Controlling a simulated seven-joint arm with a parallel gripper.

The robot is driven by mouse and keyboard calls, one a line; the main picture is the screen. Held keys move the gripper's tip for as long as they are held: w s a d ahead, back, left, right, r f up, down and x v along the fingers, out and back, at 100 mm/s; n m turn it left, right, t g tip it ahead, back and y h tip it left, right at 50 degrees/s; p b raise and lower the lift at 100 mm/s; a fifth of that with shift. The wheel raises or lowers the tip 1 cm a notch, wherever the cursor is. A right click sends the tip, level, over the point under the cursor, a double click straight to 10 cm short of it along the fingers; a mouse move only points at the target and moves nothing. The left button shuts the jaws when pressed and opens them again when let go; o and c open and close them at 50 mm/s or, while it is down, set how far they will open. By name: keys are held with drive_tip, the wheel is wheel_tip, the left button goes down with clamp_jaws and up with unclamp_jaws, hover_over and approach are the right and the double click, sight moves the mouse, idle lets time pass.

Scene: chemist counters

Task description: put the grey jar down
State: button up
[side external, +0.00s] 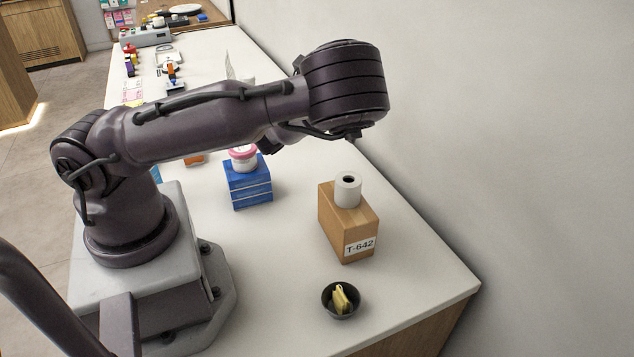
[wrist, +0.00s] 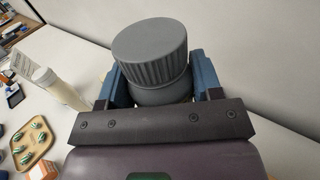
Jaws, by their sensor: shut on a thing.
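The grey jar (wrist: 151,62), with a ribbed round lid, is between the two blue fingers of my gripper (wrist: 155,82) in the wrist view. The fingers are shut on its sides, one on the left and one on the right. The jar looks clear of the counter top, but its height cannot be told. In the side external view my arm hides the gripper and the jar. The white counter (side external: 270,262) runs along the wall.
A brown box (side external: 345,225) marked T-642 carries a white roll (side external: 347,192). A blue box (side external: 248,188) carries a pink-lidded tub (side external: 243,158). A dark bowl (side external: 328,304) holds yellow pieces. In the wrist view, a pale bottle (wrist: 62,90) and tan tray (wrist: 42,132) are left.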

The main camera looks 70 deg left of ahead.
wheel_tip(320, 180, down, 17)
drive_tip(key=shift+d+r, duration=0.1)
idle(0.5)
drive_tip(key=o, duration=1)
drive_tip(key=shift+f, duration=0.2)
